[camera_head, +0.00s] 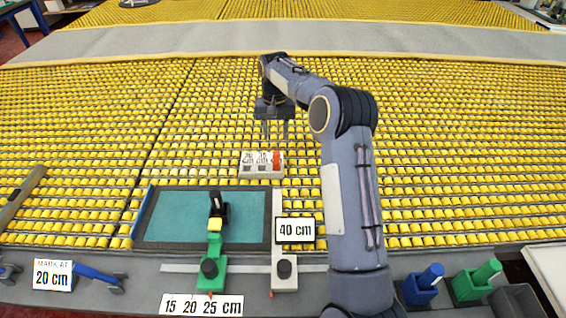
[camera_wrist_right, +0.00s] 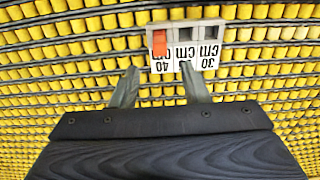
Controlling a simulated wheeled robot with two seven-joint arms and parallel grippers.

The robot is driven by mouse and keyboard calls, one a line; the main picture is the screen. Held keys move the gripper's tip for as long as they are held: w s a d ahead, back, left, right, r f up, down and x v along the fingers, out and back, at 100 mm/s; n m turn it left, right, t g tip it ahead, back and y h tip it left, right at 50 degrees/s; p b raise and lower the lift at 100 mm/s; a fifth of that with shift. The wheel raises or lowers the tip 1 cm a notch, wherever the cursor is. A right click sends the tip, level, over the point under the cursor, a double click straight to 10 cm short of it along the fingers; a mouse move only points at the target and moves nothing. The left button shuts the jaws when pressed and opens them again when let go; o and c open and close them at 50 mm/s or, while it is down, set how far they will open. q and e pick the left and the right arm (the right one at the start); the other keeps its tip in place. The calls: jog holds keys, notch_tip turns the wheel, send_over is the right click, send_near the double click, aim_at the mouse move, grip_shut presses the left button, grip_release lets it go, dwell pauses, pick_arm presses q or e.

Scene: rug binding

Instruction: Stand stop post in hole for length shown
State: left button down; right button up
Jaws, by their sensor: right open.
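A grey stop block (camera_head: 262,174) with a row of three holes and white length labels lies on the yellow-ribbed surface; it shows at the top of the right wrist view (camera_wrist_right: 213,28). An orange post (camera_head: 277,160) stands at its right-end hole in the head view. In the wrist view that post (camera_wrist_right: 159,42) is at the left end, by a label that seems to read 40. A card (camera_head: 295,230) reads 40 cm. My right gripper (camera_head: 274,130) is open and empty above the block's far side, apart from the post. One fingertip partly hides the middle label. My left gripper is out of view.
A teal panel (camera_head: 170,216) lies in front of the block, with a green clamp (camera_head: 213,268) and a white slider (camera_head: 285,272) on a rail. Blue (camera_head: 430,277) and green (camera_head: 487,272) handled items stand at front right. The ribbed surface around the block is clear.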

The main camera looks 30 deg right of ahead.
jog(key=s+a+r+n+t+y, duration=0.1)
jog(key=s+a+r, duration=0.2)
jog(key=s+r, duration=0.4)
jog(key=s+a+r+n+t+y, duration=0.1)
jog(key=s+a+r+t, duration=0.15)
jog(key=s+r, duration=0.45)
jog(key=s+a+f+n, duration=0.1)
jog(key=s+a+f, duration=0.1)
jog(key=s, duration=0.5)
jog(key=s+a+f+t+y, duration=0.1)
jog(key=s+a+f, duration=0.2)
jog(key=s+a, duration=0.2)
jog(key=s+a+f+n+t, duration=0.1)
jog(key=s+a, duration=0.3)
jog(key=s, duration=0.7)
jog(key=shift+s+a+f+n+y, duration=0.15)
jog(key=shift+s+f+n+y, duration=0.2)
jog(key=shift+f, duration=0.4)
jog(key=shift+w, duration=0.1)
